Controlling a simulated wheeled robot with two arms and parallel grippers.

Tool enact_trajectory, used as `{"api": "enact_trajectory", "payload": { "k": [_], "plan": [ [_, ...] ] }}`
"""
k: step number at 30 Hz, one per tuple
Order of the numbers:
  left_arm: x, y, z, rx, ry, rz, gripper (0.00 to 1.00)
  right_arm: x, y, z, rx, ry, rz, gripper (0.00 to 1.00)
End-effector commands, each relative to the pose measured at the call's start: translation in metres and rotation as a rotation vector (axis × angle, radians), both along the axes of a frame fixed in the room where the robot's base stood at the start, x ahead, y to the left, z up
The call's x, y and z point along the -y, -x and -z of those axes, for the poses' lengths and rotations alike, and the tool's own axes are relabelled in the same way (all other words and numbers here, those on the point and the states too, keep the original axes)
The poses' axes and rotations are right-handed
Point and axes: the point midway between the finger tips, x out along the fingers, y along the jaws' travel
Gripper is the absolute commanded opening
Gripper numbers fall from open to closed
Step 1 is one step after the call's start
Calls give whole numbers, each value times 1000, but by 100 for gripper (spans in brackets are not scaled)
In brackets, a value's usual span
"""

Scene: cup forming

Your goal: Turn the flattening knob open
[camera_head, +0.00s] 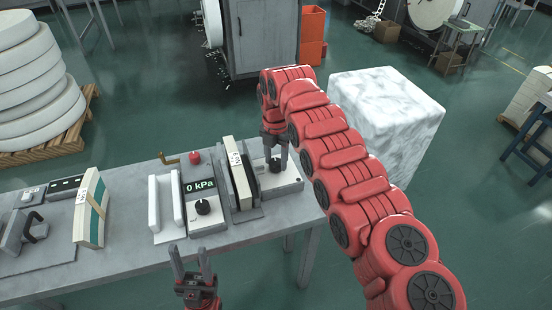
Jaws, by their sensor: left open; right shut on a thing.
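My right arm reaches in from the right, and its gripper (275,158) points down, shut on a black knob (275,165) on the grey box at the table's right end. The gripper partly hides this knob, so its turn angle cannot be told. A second black knob (203,207) sits on the box with a display (200,187) reading 0 kPa. My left gripper (189,258) is open and empty, pointing up in front of the table's near edge, apart from everything.
An upright cream block (238,172) stands in a grey holder beside the gripped knob. A white upright piece (167,205) and a cream box (91,208) stand further left on the grey table (120,262). A white marble block (385,115) stands behind my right arm.

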Motion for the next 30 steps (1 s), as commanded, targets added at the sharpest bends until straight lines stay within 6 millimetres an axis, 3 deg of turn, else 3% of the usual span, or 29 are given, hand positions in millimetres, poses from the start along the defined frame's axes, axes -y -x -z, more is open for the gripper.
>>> {"api": "enact_trajectory", "payload": {
  "k": [9, 23, 24, 28, 30],
  "plan": [
    [0, 0, 0, 0, 0, 0, 50, 0, -1, -1, 3, -1, -95, 0],
    [0, 0, 0, 0, 0, 0, 50, 0, -1, -1, 3, -1, -108, 0],
    [0, 0, 0, 0, 0, 0, 50, 0, 0, -1, 3, -1, -108, 55],
    [0, 0, 0, 0, 0, 0, 50, 0, 0, -1, 1, 0, -107, 78],
    [0, 0, 0, 0, 0, 0, 50, 0, 0, 0, 1, 0, -107, 81]
  ]
}}
